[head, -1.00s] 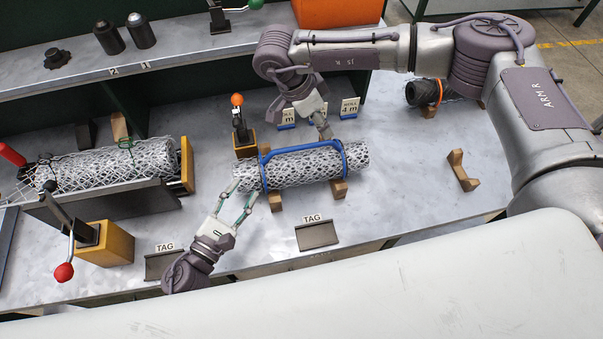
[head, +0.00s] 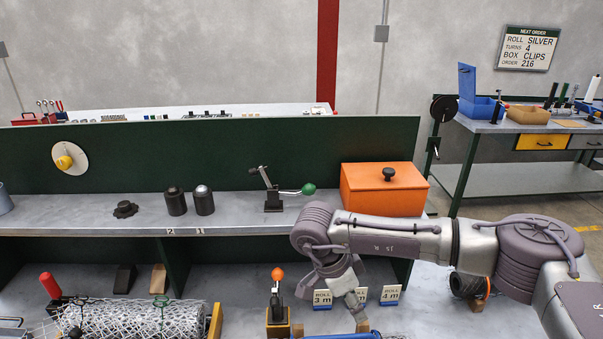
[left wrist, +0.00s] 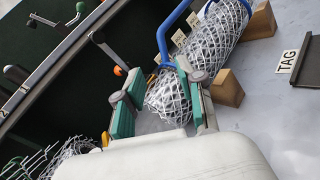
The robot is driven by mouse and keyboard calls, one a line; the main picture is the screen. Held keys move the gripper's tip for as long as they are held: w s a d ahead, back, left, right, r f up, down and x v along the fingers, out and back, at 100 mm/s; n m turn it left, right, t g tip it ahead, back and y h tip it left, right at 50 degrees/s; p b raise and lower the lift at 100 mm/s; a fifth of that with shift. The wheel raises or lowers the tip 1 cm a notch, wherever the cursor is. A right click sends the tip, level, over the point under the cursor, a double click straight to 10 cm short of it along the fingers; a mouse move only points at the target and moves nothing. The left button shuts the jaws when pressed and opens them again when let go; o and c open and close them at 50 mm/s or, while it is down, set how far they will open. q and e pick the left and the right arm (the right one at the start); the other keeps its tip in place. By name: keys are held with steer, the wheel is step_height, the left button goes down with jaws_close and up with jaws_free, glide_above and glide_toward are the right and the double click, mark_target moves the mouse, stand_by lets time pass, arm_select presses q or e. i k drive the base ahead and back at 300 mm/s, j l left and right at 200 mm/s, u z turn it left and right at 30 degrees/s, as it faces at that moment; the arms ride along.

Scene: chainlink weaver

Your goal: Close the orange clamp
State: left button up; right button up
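The orange clamp (head: 277,290) is a small dark toggle clamp with an orange ball on top. It stands on a block on the bench, its handle upright. Its orange ball also shows in the left wrist view (left wrist: 118,71), beside one finger. My right gripper (head: 356,304) is right of the clamp and apart from it, in front of the roll signs; its finger opening cannot be made out. My left gripper (left wrist: 158,82) shows only in the left wrist view. Its teal-padded fingers are apart, with the end of a blue-framed mesh roll (left wrist: 213,45) beyond them.
An orange box (head: 385,190) and a green-knobbed clamp (head: 275,192) stand on the shelf (head: 235,216) above. Another mesh roll (head: 135,318) lies at left, near a red handle (head: 50,286). Roll signs (head: 322,299) stand right of the clamp. A tag holder (left wrist: 306,62) lies on the bench.

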mark_target(278, 274)
steer(key=k+j, duration=1.15)
steer(key=j, duration=0.25)
